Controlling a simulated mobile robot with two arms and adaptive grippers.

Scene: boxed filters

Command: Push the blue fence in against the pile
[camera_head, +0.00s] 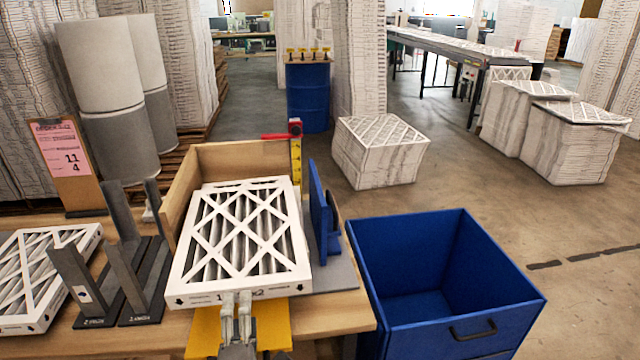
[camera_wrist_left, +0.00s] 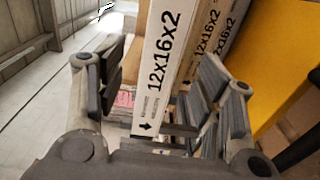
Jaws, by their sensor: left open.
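The pile of white-framed pleated filters (camera_head: 240,240) lies in a wooden corner stop (camera_head: 235,158) on the bench. The blue fence (camera_head: 320,212) stands upright on a grey plate at the pile's right, with a narrow gap between them. My left gripper (camera_head: 237,302) is at the pile's front edge. In the left wrist view my left gripper (camera_wrist_left: 162,88) is open, and the edge of a filter marked 12x16x2 (camera_wrist_left: 165,60) shows between its fingers. I cannot tell whether they touch it. My right gripper is out of view.
A yellow mat (camera_head: 272,328) lies under the pile's front. Grey slotted stands (camera_head: 125,270) and another filter (camera_head: 40,275) are at the left. An empty blue bin (camera_head: 440,290) is right of the bench.

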